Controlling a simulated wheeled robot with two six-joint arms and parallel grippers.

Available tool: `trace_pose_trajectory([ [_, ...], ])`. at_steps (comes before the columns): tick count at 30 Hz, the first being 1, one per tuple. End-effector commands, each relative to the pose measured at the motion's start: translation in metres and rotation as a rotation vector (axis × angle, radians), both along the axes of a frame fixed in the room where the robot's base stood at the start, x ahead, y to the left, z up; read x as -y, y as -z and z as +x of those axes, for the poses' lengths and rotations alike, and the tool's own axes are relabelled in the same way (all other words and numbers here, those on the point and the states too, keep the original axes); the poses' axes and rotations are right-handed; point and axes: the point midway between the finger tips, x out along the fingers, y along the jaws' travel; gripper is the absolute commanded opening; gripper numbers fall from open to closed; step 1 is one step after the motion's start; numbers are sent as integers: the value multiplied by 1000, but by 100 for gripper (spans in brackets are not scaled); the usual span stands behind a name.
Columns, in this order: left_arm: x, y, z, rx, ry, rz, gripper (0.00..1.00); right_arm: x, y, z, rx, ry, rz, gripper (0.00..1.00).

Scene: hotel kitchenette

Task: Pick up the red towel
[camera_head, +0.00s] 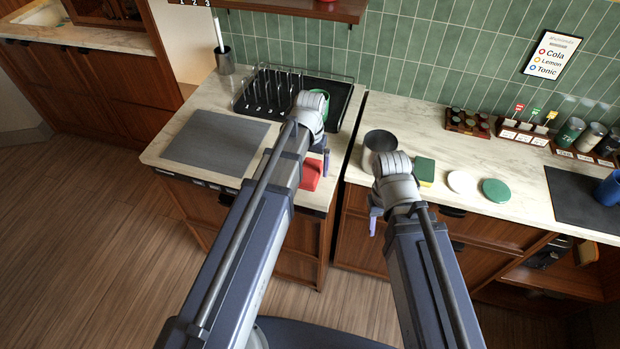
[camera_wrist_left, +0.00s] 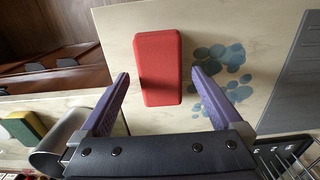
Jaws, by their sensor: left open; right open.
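The red towel (camera_head: 311,175) is a folded block lying on the left counter near its front right corner, partly hidden by my left arm in the head view. It shows whole in the left wrist view (camera_wrist_left: 158,65). My left gripper (camera_wrist_left: 160,77) is open and empty, with its purple fingers on either side of the towel's near part in that view; I cannot tell whether they touch it. In the head view, a finger of my left gripper (camera_head: 326,162) shows beside the towel. My right gripper (camera_head: 375,212) is open and empty in front of the right counter.
Blue-green spots (camera_wrist_left: 222,72) mark the counter beside the towel. A dish rack (camera_head: 345,100) stands behind, and a grey mat (camera_head: 215,138) lies left.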

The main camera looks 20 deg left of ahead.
Motion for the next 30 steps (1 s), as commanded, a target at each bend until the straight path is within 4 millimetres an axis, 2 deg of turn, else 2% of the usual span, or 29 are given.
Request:
trace_pose_trajectory([
  [1, 0, 14, 0, 0, 0, 0, 100, 0, 14, 0, 0, 0, 0, 50],
  [4, 0, 22, 0, 0, 0, 0, 100, 0, 22, 0, 0, 0, 0, 50],
  [13, 0, 21, 0, 0, 0, 0, 99, 0, 21, 0, 0, 0, 0, 50],
  [30, 0, 21, 0, 0, 0, 0, 35, 0, 21, 0, 0, 0, 0, 50],
])
